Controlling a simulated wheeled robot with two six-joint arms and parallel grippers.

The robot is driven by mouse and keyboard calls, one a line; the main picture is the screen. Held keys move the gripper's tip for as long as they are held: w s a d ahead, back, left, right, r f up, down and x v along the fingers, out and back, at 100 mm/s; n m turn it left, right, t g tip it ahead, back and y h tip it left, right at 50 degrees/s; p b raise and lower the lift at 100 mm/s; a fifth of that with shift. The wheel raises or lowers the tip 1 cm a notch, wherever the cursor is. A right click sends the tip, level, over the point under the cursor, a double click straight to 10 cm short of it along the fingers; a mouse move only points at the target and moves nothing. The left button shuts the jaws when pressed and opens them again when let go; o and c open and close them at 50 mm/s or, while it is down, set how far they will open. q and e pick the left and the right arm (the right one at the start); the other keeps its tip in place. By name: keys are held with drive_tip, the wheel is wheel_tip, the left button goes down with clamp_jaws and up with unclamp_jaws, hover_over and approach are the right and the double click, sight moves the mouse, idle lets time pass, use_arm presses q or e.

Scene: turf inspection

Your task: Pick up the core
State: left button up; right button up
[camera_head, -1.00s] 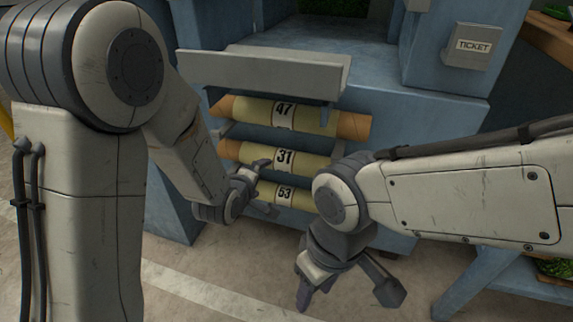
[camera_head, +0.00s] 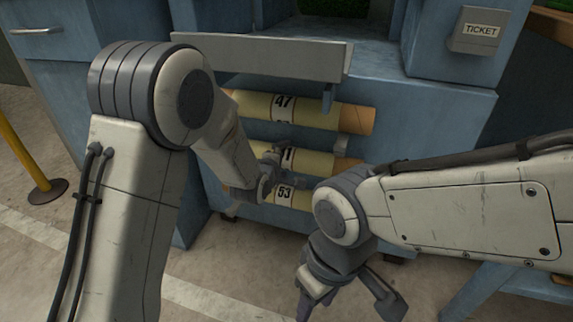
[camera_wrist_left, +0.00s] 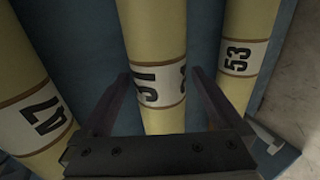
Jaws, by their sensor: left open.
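Three yellow tube cores with white number bands lie one above the other on the front of a blue unit. The top one is core 47 (camera_head: 312,112), the middle one is core 31 (camera_head: 318,161), and the lowest is core 53 (camera_head: 285,196). My left gripper (camera_head: 290,168) is open at the middle core, hiding part of its number. In the left wrist view, core 31 (camera_wrist_left: 157,40) runs between the two spread fingers, with core 47 (camera_wrist_left: 30,95) to the left and core 53 (camera_wrist_left: 240,50) to the right. My right gripper (camera_head: 318,298) hangs low, pointing down.
A grey flap (camera_head: 190,54) sticks out above the top core. A ticket box (camera_head: 478,32) is on the unit at the upper right. A yellow post (camera_head: 25,155) stands on the floor at the left. Concrete floor is clear in front.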

use_arm(q)
drive_tip(key=shift+w+d+f, duration=0.15)
drive_tip(key=shift+w, duration=0.25)
clamp_jaws()
drive_tip(key=shift+r, duration=0.25)
